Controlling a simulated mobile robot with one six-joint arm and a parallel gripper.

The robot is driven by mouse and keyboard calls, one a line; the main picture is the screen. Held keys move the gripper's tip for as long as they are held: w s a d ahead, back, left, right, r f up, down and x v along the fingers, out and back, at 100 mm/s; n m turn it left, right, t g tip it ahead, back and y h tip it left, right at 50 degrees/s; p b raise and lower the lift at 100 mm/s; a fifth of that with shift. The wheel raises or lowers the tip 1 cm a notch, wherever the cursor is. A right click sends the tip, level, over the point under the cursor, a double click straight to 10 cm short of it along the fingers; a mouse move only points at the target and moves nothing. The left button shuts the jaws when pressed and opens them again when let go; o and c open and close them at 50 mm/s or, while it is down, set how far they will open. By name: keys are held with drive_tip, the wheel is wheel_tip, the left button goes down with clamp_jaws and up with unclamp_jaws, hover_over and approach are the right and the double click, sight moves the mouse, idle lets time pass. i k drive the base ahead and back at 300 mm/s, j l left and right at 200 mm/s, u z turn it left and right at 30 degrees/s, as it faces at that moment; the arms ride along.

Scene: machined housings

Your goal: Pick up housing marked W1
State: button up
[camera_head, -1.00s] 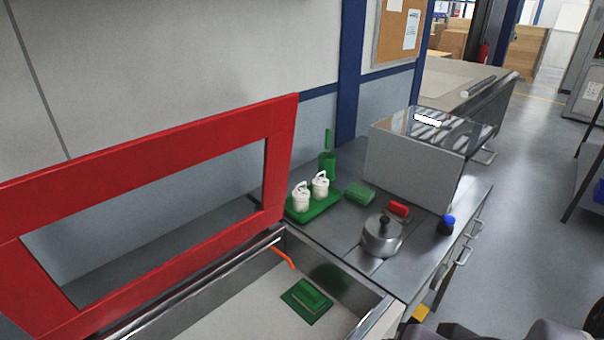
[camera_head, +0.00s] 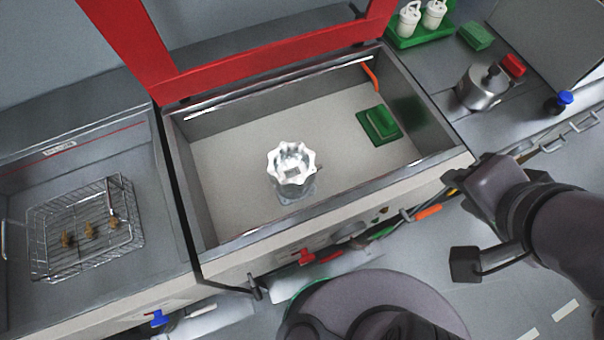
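A silvery machined part with a scalloped rim (camera_head: 292,172) stands in the open basin (camera_head: 225,160), near its front middle. It may be a housing, but I cannot read any W1 mark on it. A lidded metal pot-like part (camera_head: 482,88) stands on the worktop to the right of the basin; no mark is readable on it either. My arm shows at the right, in front of the basin's right corner. My gripper's fingers cannot be made out.
A raised red frame (camera_head: 270,50) stands behind the basin. A green block (camera_head: 379,125) lies in the basin's right part. A wire basket (camera_head: 85,228) with small brown pieces sits at left. A green tray (camera_head: 425,37) with white bottles, a red block (camera_head: 513,65) and a blue-capped container (camera_head: 559,102) are at right.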

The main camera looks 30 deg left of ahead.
sight(292, 170)
drive_tip(key=u, duration=1.65)
